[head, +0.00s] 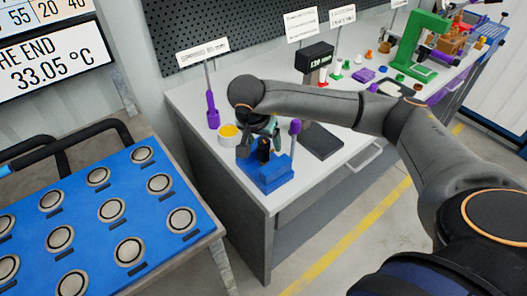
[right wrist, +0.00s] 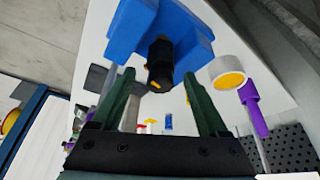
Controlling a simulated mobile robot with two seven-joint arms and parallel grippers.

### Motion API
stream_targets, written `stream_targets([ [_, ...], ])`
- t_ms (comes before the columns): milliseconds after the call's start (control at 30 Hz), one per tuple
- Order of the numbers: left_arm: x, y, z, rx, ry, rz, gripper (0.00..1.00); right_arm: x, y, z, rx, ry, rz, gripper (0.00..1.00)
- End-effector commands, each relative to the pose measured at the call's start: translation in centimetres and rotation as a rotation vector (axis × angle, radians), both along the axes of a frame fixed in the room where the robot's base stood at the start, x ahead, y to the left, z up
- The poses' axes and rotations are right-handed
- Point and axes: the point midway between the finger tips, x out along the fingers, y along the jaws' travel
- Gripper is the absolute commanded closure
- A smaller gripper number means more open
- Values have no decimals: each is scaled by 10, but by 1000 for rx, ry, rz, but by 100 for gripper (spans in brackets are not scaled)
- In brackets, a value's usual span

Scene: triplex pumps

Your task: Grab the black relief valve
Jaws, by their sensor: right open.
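The black relief valve (head: 264,150) stands upright in a blue stepped holder (head: 270,182) near the front left corner of the white bench. In the right wrist view the black valve (right wrist: 160,62), with a small orange mark, sits against the blue holder (right wrist: 133,25). My right gripper (head: 262,132) is just above the valve in the head view. In the wrist view its two green fingers (right wrist: 159,76) are spread apart on either side of the valve, with gaps visible. Whether either finger touches it cannot be told. My left gripper is not in view.
A purple-handled tool (head: 295,128) stands right beside the holder. A white cup with yellow contents (head: 228,134) and a purple tool (head: 212,113) stand to its left. A dark flat pad (head: 321,142) lies to the right. A blue table with round fittings (head: 84,205) is at left.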

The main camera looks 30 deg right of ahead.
Motion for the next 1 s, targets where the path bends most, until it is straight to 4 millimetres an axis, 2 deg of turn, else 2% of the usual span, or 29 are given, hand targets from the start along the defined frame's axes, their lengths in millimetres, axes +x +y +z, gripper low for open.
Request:
stream_targets([
  [267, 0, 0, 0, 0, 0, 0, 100, 1, -1, -3, 0, -1, 0, 24],
  [900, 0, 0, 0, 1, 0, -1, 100, 1, -1, -3, 1, -1, -1, 96],
  [933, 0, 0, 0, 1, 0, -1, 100, 1, -1, -3, 1, -1, -1, 99],
  [1000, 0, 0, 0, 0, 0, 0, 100, 1, -1, -3, 0, -2, 0, 100],
])
